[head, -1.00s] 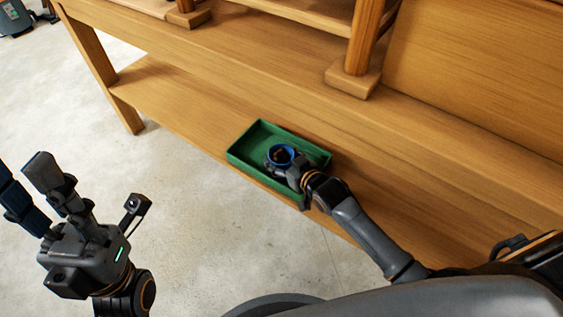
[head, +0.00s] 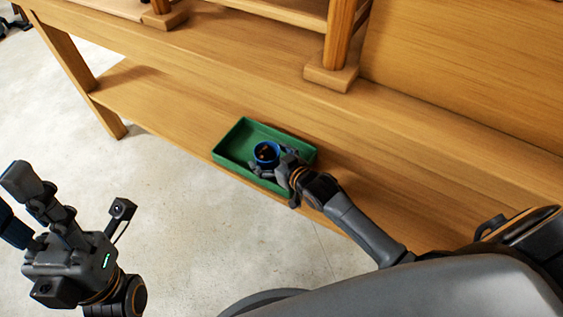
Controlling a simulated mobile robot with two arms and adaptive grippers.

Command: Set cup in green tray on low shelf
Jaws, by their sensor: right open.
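The green tray (head: 234,139) lies on the low wooden shelf (head: 170,112) near its front edge. A blue cup (head: 266,149) with a dark inside stands in the tray, around its middle, and looks upright. My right gripper (head: 270,166) reaches into the tray from the right, its open fingers close beside the cup. Whether a finger touches the cup I cannot tell. My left gripper (head: 22,206) is raised over the floor at the lower left, away from the tray, with its fingers apart and nothing between them.
Above the low shelf runs an upper wooden surface (head: 230,62) with posts standing on it on square feet (head: 331,77). A wooden leg (head: 75,75) holds the left end. The shelf left of the tray is bare, and the concrete floor (head: 170,190) in front is clear.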

